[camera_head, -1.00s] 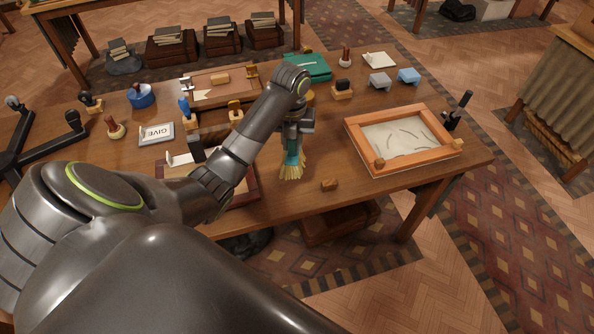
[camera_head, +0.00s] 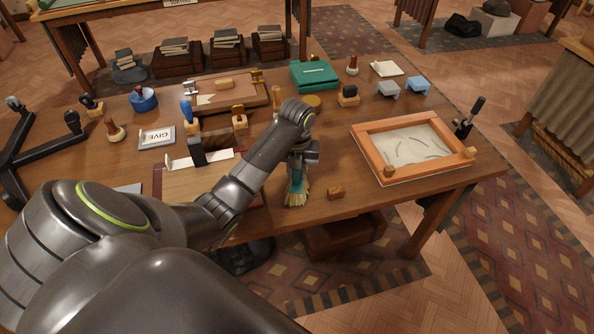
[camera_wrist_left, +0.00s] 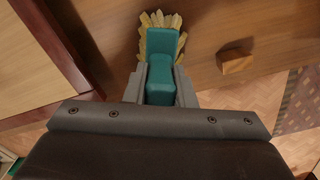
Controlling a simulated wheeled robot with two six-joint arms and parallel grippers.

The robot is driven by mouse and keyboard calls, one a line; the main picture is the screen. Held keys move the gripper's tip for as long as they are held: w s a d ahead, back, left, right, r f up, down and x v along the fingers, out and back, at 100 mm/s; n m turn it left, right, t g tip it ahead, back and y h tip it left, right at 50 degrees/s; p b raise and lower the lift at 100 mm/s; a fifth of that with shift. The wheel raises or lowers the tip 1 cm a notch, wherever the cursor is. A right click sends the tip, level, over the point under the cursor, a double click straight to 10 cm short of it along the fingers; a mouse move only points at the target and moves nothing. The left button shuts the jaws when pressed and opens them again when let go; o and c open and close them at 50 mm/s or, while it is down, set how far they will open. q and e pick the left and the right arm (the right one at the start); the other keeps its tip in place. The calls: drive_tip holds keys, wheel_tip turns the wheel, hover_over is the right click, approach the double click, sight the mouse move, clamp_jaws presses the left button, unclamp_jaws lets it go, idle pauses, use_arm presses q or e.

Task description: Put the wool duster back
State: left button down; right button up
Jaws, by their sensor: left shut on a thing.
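The wool duster (camera_head: 296,188) has a teal handle and a pale yellow fringe. My left gripper (camera_head: 300,160) is shut on its handle and holds it fringe down by the front edge of the wooden table (camera_head: 360,198). In the left wrist view the duster (camera_wrist_left: 161,50) sits between the fingers of the gripper (camera_wrist_left: 160,88), its fringe fanned out beyond the handle. I cannot tell whether the fringe touches the tabletop. My right gripper is not in view.
A small wooden block (camera_head: 335,193) lies just right of the duster. An orange-framed tray (camera_head: 375,154) stands farther right. A teal box (camera_head: 314,75), a GIVE sign (camera_head: 157,137) and several stamps stand behind and left. A flat board lies under my arm.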

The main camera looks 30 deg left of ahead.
use_arm(q)
drive_tip(key=shift+f, duration=0.1)
drive_tip(key=c, duration=1.2)
unclamp_jaws()
drive_tip(key=shift+r, duration=0.3)
wheel_tip(320, 180, up, 5)
drive_tip(key=shift+r+p, duration=0.2)
drive_tip(key=shift+p, duration=0.55)
wheel_tip(320, 180, up, 5)
drive_tip(key=p, duration=0.5)
drive_tip(key=shift+f, duration=0.1)
drive_tip(key=shift+r+p, duration=0.75)
